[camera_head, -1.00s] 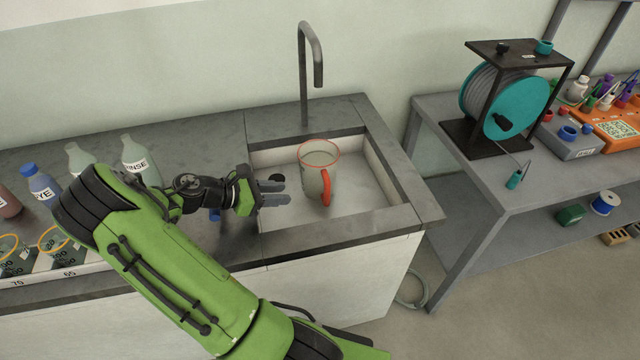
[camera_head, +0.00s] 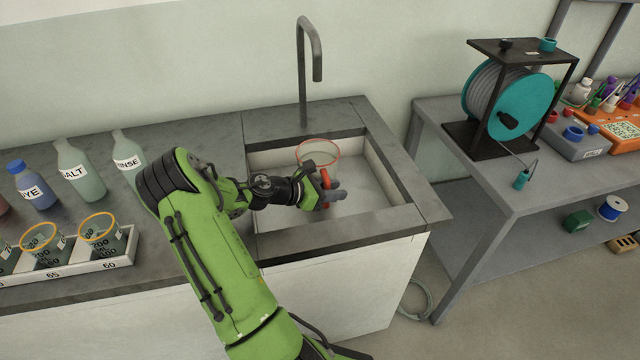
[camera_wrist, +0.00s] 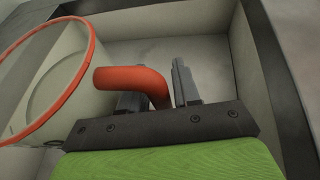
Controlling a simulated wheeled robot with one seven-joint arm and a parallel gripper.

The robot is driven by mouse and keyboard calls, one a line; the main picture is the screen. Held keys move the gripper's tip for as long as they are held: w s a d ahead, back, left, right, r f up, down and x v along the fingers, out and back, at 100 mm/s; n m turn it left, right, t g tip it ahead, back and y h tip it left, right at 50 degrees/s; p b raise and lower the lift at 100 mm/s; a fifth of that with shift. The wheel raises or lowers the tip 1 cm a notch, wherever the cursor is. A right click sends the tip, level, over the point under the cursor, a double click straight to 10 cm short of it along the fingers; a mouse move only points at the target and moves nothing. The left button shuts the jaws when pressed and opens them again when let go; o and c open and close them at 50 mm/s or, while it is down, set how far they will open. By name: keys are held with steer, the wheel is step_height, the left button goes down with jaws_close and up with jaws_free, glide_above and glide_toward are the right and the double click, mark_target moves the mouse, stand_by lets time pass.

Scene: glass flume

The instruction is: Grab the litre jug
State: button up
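The litre jug (camera_head: 318,150) stands in the sink, a clear vessel with an orange-red rim and an orange-red handle (camera_head: 325,178). It also shows at the left of the wrist view (camera_wrist: 75,85), with its handle (camera_wrist: 135,78) reaching down between my gripper's fingers. My gripper (camera_head: 330,196) is at the handle, low in the sink, and hides much of the jug's body in the head view. In the wrist view my gripper (camera_wrist: 158,92) has its two dark fingers apart, one on each side of the handle, with a gap visible on the right side.
The sink (camera_head: 375,195) has a raised grey rim around the jug. A tall faucet (camera_head: 303,75) stands behind it. Labelled bottles (camera_head: 80,170) and a rack (camera_head: 75,262) of orange-rimmed beakers are on the left counter. A cable reel (camera_head: 505,100) stands on the right bench.

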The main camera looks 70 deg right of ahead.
jaws_close()
steer(key=shift+r, duration=0.1)
stand_by(0.3)
